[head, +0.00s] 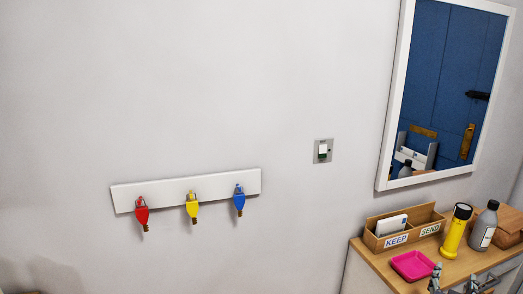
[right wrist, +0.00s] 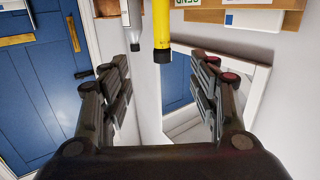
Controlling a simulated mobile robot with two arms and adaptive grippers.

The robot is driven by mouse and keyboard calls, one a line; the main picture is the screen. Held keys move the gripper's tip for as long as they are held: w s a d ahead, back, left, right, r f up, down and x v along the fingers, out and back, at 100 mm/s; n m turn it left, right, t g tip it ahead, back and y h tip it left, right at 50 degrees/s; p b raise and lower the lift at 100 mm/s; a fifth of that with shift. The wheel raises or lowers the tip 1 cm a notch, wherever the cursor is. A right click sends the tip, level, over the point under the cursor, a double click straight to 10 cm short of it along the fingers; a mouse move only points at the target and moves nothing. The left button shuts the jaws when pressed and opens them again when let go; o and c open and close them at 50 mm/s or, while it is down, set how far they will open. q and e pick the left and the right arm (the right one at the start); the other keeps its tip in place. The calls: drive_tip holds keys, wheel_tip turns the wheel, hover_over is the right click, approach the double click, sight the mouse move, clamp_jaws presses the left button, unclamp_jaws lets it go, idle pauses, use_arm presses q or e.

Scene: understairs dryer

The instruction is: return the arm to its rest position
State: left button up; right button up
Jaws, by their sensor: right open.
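My right gripper (head: 458,281) shows at the bottom right of the head view, in front of the wooden cabinet top. Only its fingers and a little of the arm are in the picture. In the right wrist view its two dark fingers (right wrist: 164,80) stand wide apart with nothing held between them. The rest of my right arm is mostly out of view. My left gripper is in neither view.
The cabinet top (head: 378,262) holds a pink tray (head: 412,265), a KEEP/SEND letter holder (head: 377,239), a yellow torch (head: 455,232) and a grey bottle (head: 483,230). A mirror (head: 383,150) and key rack (head: 130,190) are on the wall. Blue door (right wrist: 40,110) at left of the wrist view.

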drive_tip(key=s+a+f+n+g+y, duration=0.5)
drive_tip(key=s+a+f+y, duration=0.2)
drive_tip(key=s+a+f, duration=0.7)
drive_tip(key=s+a+f+n+g+y, duration=0.3)
drive_tip(key=s+a+n+g+y, duration=0.15)
drive_tip(key=s+a, duration=1.15)
wheel_tip(320, 180, down, 25)
drive_tip(key=s+d+g, duration=0.2)
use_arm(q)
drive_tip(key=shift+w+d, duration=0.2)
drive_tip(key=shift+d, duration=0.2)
use_arm(e)
drive_tip(key=s+d+f+g, duration=0.1)
drive_tip(key=s+d+f, duration=0.1)
drive_tip(key=s+f, duration=1.4)
drive_tip(key=shift+s+d, duration=0.25)
drive_tip(key=shift+s, duration=0.35)
drive_tip(key=shift+f+n+h, duration=0.1)
drive_tip(key=shift+n+h, duration=0.15)
